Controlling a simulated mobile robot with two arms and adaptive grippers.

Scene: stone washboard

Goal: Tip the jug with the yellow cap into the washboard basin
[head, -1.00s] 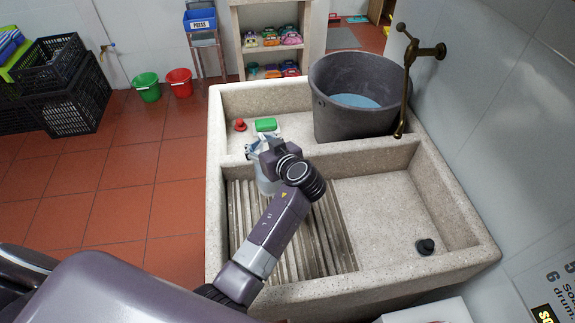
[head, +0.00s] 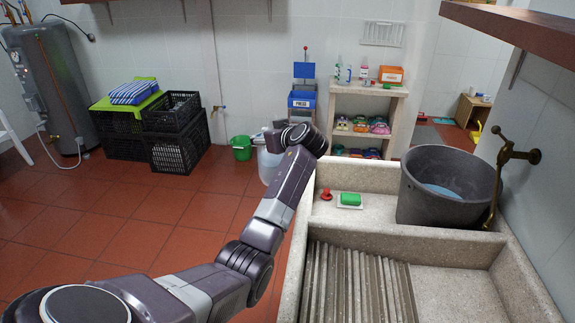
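A pale, translucent jug (head: 267,166) hangs behind my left wrist, left of the stone washboard's far corner as seen in the picture. My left gripper (head: 263,139) is at its top and seems shut on it; the wrist hides most of the fingers. No yellow cap is visible. The jug looks about upright. The stone washboard (head: 306,232) is at the lower right, with a ridged slope (head: 350,285) and a smooth basin (head: 455,292) beside it, cut off by the frame's bottom edge. My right gripper is out of view.
A grey tub (head: 425,200) stands in the washboard's far compartment, beside a green soap (head: 351,199) and a red object (head: 326,193). A brass tap (head: 505,165) juts from the right wall. A green bucket (head: 241,148) and black crates (head: 175,150) stand beyond open floor.

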